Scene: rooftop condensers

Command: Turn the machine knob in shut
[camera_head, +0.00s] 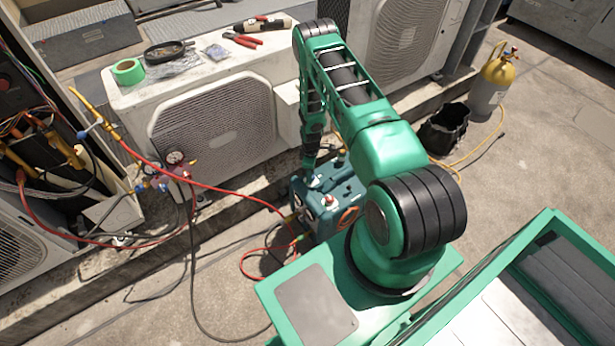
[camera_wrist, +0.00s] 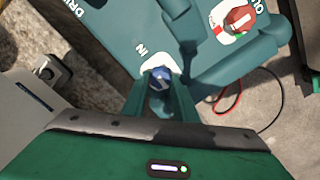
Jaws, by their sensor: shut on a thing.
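The teal machine (camera_head: 346,190) stands on the ground beside the white condenser, and its top fills much of the wrist view (camera_wrist: 115,50). A blue knob (camera_wrist: 159,77) sits by the lettering "IN". My gripper (camera_wrist: 159,92) is shut on this blue knob, with one finger at each side. A little white shows on the knob, but its setting is unclear. A red knob (camera_wrist: 240,18) on a white plate sits by partly cut-off "OU" lettering, apart from my fingers. In the head view, my gripper (camera_head: 310,172) reaches down to the machine and the blue knob is hard to make out.
The white condenser (camera_head: 215,125) carries green tape (camera_head: 128,71), red pliers (camera_head: 243,40) and other tools. Red and black hoses (camera_head: 225,187) run from the gauges (camera_head: 174,160) to near the machine.

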